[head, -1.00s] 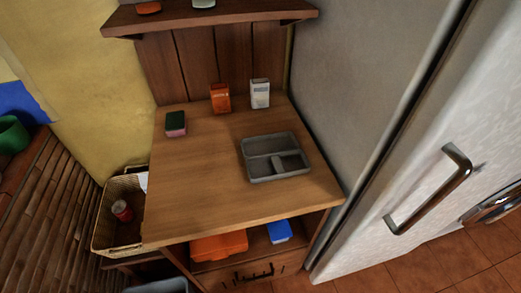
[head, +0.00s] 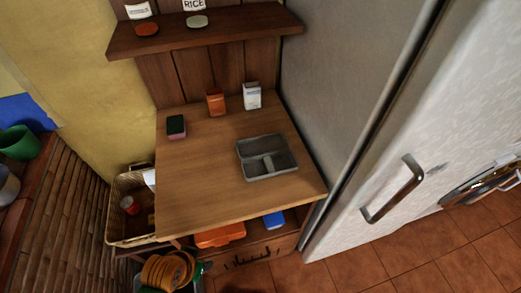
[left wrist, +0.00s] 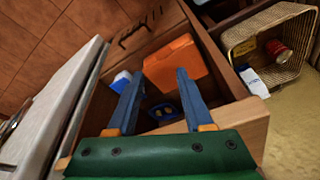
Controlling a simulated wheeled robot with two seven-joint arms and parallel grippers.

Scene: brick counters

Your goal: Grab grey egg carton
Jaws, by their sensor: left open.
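The grey egg carton (head: 262,174), a shallow tray with divided compartments, lies on the wooden counter (head: 200,195) in the head view, right of the counter's middle. It does not show in the left wrist view. My left gripper (left wrist: 160,73) shows in the left wrist view with its two blue fingers apart and nothing held between them. It faces the open shelf under the counter top. In the head view, orange and green parts of my left arm show at the bottom edge, below the counter and apart from the carton. My right gripper is in neither view.
An orange box (head: 215,105), a white box (head: 252,96) and a green-and-pink sponge (head: 176,126) stand toward the counter's back. A fridge (head: 350,110) borders the right. A wicker basket (head: 122,200) is at left. The shelf holds an orange container (left wrist: 175,64) and a blue-white box (left wrist: 122,81).

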